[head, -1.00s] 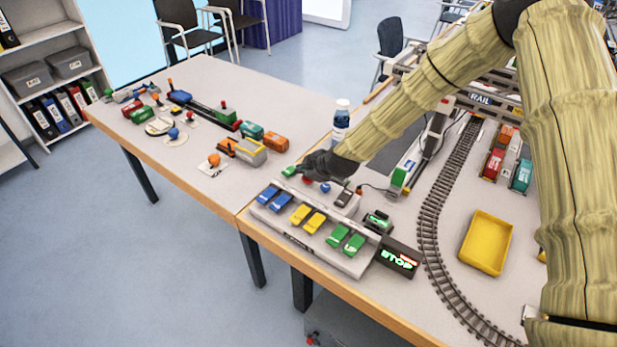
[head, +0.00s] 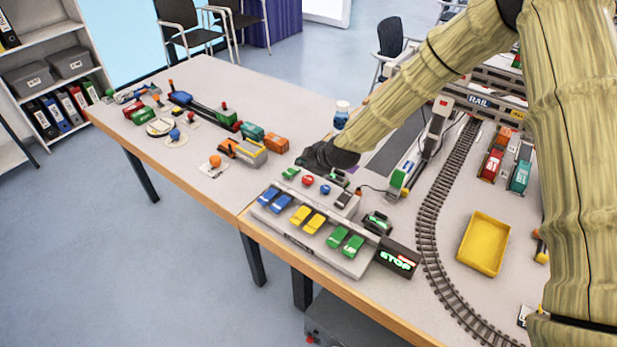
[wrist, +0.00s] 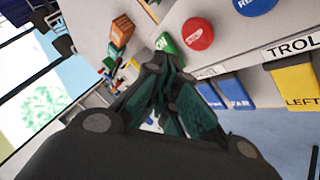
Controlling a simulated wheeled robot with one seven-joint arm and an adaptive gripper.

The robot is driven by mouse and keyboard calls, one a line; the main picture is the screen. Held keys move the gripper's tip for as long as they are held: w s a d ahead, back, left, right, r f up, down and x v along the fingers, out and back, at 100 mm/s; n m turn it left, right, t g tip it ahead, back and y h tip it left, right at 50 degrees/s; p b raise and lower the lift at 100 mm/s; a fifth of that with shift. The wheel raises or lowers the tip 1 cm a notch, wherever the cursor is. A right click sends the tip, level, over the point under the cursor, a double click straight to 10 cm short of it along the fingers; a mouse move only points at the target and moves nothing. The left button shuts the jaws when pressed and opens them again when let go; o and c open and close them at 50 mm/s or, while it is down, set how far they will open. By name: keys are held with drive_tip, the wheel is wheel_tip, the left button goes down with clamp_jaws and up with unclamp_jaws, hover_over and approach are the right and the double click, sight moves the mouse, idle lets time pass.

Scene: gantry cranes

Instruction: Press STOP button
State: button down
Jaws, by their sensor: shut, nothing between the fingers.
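The red STOP button (head: 307,180) sits on the control panel (head: 345,262), between a green button (head: 290,172) and a blue button (head: 325,189). In the wrist view the red button (wrist: 198,34) shows white lettering, too blurred to read surely. My gripper (head: 303,160) is shut and empty, just behind the green and red buttons. In the wrist view the closed fingertips (wrist: 163,62) are close to the green button (wrist: 166,43), left of the red one. I cannot tell whether they touch anything. The blue button (wrist: 254,5) is partly cut off.
Blue, yellow and green levers line the panel front, and a dark display (head: 397,258) reads STOP in green. A yellow tray (head: 484,244) and curved track (head: 432,210) lie to the right. Toy parts fill the left table.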

drive_tip(key=shift+r+p, duration=0.4)
drive_tip(key=shift+r, duration=0.75)
